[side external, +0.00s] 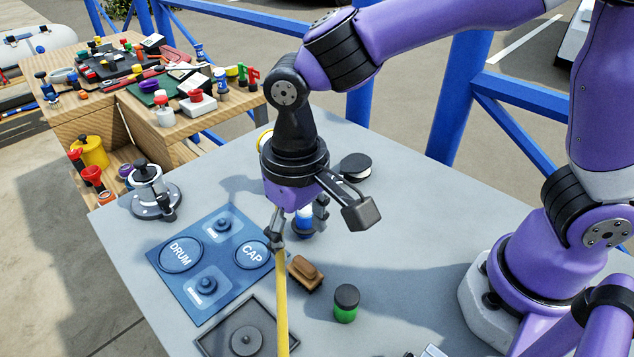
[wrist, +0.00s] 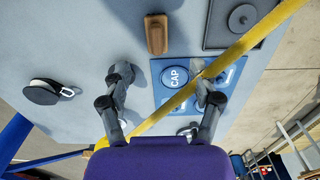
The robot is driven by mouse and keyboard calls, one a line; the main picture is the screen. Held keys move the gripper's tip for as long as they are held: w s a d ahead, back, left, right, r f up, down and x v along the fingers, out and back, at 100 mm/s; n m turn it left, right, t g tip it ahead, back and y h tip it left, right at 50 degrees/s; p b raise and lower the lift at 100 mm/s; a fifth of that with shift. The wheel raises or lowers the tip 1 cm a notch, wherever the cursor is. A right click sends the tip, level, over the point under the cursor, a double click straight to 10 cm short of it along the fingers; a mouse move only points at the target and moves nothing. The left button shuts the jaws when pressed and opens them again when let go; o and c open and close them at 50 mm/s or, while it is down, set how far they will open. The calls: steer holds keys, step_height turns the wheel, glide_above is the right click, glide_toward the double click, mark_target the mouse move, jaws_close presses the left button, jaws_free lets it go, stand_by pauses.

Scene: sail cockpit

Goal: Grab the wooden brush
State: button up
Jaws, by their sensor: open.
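The wooden brush (side external: 305,273) is a small brown block with a raised grip, lying on the grey table just right of the blue mat's CAP circle. It also shows in the wrist view (wrist: 156,34), at the top middle, ahead of the fingers. My gripper (side external: 297,230) hangs above the table with its fingers spread and nothing seen between them. In the wrist view my gripper (wrist: 160,76) has one finger on each side of the brush's line, with the brush beyond the tips.
A yellow strip (side external: 282,310) runs close to one finger; contact is unclear. The blue mat (side external: 225,297), a dark tray (side external: 207,347), a green jar with black lid (side external: 346,303), a black-and-white round item (side external: 355,167) and a metal fixture (side external: 152,190) surround the brush.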

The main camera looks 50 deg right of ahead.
mark_target(304, 262)
steer(key=f, duration=0.7)
steer(key=shift+d+f, duration=0.2)
steer(key=shift+f, duration=0.15)
steer(key=shift+c, duration=0.4)
jaws_close()
